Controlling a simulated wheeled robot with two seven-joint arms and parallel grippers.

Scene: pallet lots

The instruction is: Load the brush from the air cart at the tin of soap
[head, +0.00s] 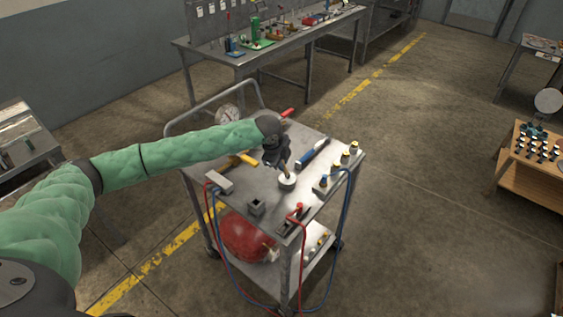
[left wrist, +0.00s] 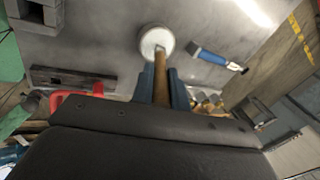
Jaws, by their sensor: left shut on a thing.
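The tin of soap (head: 287,184) is a small round white-topped tin on the top of the air cart (head: 240,197). It also shows in the left wrist view (left wrist: 153,37). My left gripper (head: 279,166) is shut on the brush (left wrist: 161,88), a tan wooden handle between its blue fingers. The brush points down at the tin, and its lower end overlaps the white top. Its bristles are hidden, and I cannot tell how deep they touch. My right gripper is in neither view.
On the cart lie a blue-handled tool (head: 313,152), a yellow-handled hammer (head: 236,161), brass fittings (head: 345,158), a grey block (head: 219,181) and a small square holder (head: 257,207). Red and blue hoses hang over the front edge. A red tank (head: 246,236) sits below.

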